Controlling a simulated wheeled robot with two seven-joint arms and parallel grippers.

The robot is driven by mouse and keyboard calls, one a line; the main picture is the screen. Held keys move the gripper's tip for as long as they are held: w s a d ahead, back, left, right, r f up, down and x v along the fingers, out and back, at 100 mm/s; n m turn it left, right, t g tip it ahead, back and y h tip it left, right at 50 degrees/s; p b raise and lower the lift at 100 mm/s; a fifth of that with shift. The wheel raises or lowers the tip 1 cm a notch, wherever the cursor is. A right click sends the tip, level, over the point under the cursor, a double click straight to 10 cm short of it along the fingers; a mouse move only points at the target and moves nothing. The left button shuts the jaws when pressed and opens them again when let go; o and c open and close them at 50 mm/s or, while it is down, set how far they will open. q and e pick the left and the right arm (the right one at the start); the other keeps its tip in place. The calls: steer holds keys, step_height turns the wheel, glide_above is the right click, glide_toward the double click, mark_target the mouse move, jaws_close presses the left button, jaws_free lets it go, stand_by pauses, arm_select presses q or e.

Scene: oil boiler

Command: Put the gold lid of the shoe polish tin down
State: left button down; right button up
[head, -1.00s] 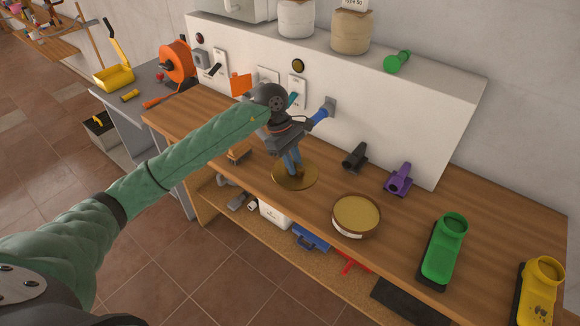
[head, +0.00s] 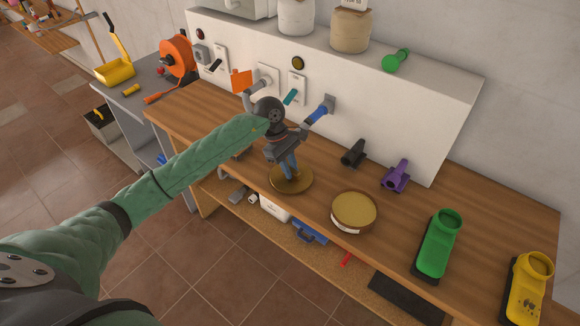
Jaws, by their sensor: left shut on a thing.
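The gold lid (head: 300,185) is a round disc at the front part of the wooden workbench, left of the tin. My left gripper (head: 291,175) is above it with its fingers pointing down and shut on it. The lid looks level and at or very close to the bench top; I cannot tell whether it touches. The shoe polish tin (head: 354,212) stands open on the bench to the right, its round yellowish contents showing. My right gripper is not in view.
Behind stand a black fitting (head: 353,154) and a purple one (head: 396,175). A green holder (head: 438,244) and a yellow holder (head: 527,288) are at the right. The bench's front edge is close to the lid. A white panel with switches (head: 297,88) rises behind.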

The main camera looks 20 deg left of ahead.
arm_select(q)
steer(key=shift+f, duration=0.15)
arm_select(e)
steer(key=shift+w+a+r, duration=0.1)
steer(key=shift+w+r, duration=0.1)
arm_select(q)
steer(key=c, duration=1.3)
jaws_free()
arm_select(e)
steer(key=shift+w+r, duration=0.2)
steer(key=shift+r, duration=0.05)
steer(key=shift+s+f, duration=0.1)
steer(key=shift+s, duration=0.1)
